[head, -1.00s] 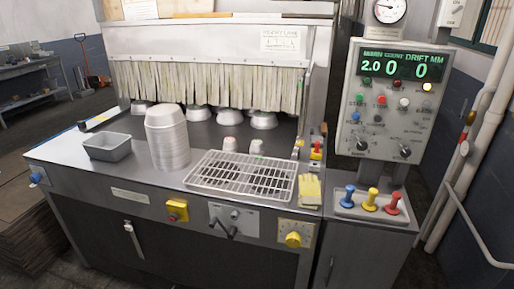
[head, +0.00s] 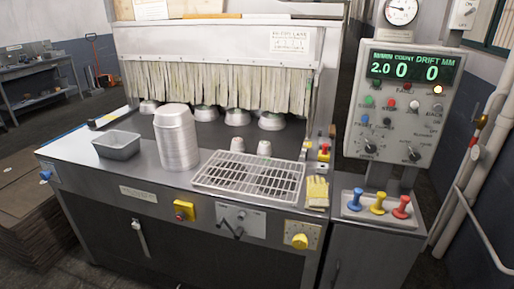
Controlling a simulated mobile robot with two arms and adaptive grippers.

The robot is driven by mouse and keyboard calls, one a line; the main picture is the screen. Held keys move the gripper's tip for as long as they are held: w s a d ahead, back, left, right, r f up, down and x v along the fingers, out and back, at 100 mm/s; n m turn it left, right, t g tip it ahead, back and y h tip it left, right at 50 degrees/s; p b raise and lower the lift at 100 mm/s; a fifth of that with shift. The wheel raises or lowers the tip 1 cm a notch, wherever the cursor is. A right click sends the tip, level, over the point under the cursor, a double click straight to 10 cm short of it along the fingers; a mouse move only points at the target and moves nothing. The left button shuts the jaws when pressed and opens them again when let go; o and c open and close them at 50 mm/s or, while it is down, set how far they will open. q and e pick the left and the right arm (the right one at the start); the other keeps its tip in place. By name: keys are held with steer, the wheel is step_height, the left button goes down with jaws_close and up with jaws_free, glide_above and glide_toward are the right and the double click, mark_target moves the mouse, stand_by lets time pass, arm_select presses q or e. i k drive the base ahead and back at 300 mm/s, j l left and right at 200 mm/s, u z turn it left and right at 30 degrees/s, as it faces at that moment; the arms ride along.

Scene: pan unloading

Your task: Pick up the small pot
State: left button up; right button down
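Two small pale pots stand just behind the wire rack: the left one (head: 237,145) and the right one (head: 264,148). They are narrow, close together and apart from each other. Several wider silver bowls, such as this one (head: 237,117), sit further back under the strip curtain (head: 215,84). I cannot tell which vessel the task names. Neither of my grippers shows in the head view, and nothing is being held in view.
A tall stack of pans (head: 177,142) stands left of the wire rack (head: 250,178). A grey tray (head: 117,146) is further left, and yellow gloves (head: 317,192) lie to the right. A control panel (head: 402,105) rises at right above coloured knobs (head: 377,203).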

mark_target(238, 146)
steer(key=i+j+z, duration=0.2)
steer(key=i, duration=0.25)
steer(key=i+j+z, duration=0.2)
steer(key=i+j, duration=0.15)
steer(key=i, duration=0.1)
